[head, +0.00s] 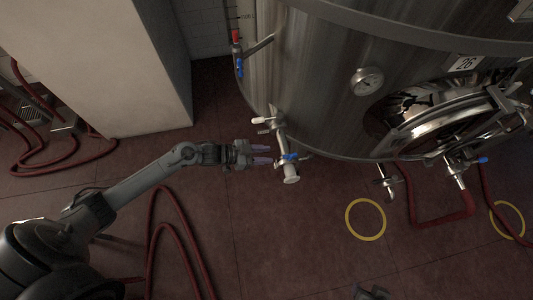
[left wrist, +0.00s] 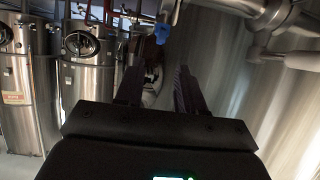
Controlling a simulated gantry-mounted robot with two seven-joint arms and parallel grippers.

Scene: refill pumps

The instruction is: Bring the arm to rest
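My left arm reaches in from the left in the head view. Its gripper (head: 264,155) is beside the pipe fitting (head: 282,150) at the foot of the steel tank (head: 320,85). Its two fingers are apart with nothing seen between them. In the left wrist view the gripper (left wrist: 158,80) also shows open and empty. A blue valve handle (head: 290,157) lies just past the fingertips; a blue handle also shows beyond the fingers in the left wrist view (left wrist: 162,34). Only a small dark grey part, perhaps my right gripper (head: 371,292), shows at the head view's bottom edge.
Red hoses (head: 178,215) lie on the floor around my left arm. A pale block (head: 95,70) stands at the upper left. Yellow rings (head: 366,220) mark the floor at the right. Other steel tanks (left wrist: 95,95) stand in the left wrist view.

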